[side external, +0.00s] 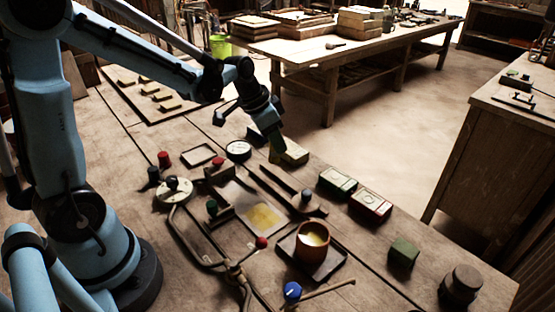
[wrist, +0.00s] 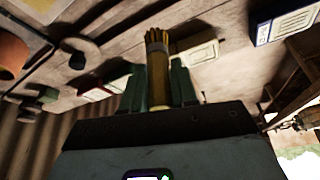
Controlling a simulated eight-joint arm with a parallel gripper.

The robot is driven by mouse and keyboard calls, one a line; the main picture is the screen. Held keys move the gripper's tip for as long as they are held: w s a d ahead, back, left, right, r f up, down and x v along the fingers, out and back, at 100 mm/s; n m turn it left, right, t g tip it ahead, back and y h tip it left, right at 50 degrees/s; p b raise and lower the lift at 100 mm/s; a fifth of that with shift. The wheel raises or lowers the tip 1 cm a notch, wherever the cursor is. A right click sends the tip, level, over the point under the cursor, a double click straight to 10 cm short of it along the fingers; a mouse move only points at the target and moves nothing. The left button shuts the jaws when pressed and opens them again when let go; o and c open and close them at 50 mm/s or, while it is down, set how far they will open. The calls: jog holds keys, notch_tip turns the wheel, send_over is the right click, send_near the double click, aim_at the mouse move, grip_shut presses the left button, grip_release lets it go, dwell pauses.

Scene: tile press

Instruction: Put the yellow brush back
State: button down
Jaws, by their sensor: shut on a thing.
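The yellow brush (wrist: 158,72) stands between the two green fingers of my gripper (wrist: 160,88) in the wrist view, bristles pointing away from the palm. My gripper (side external: 276,146) is shut on it. In the side external view my gripper hangs low over the far part of the bench, beside a pale block, and the brush cannot be made out there. A brown pot (side external: 311,251) with yellow contents stands on a dark square tray (side external: 288,245), nearer the camera than my gripper. The pot's edge also shows at the left of the wrist view (wrist: 10,57).
A pale block (side external: 293,153) lies right beside my gripper. A long dark holder (side external: 285,190) and a yellow-patterned tile (side external: 262,216) lie between it and the pot. Boxes (side external: 371,205) stand to the right.

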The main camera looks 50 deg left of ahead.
aim_at(275, 153)
jog(key=shift+f, duration=1.75)
jog(key=c, duration=0.9)
grip_release()
jog(key=shift+f, duration=0.15)
jog(key=v, duration=1.2)
jog(key=shift+s+d+f+n+t+y, duration=0.25)
jog(key=shift+s+d+n+t, duration=0.3)
jog(key=shift+s+d, duration=0.65)
jog(key=shift+s+d+f+n+t+y, duration=0.2)
jog(key=shift+s+d+n+t, duration=0.2)
jog(key=shift+s+d+n, duration=0.75)
jog(key=shift+s+d+f+n+t+y, duration=0.2)
jog(key=shift+s+d+t, duration=0.45)
jog(key=shift+s, duration=1)
jog(key=shift+d, duration=0.15)
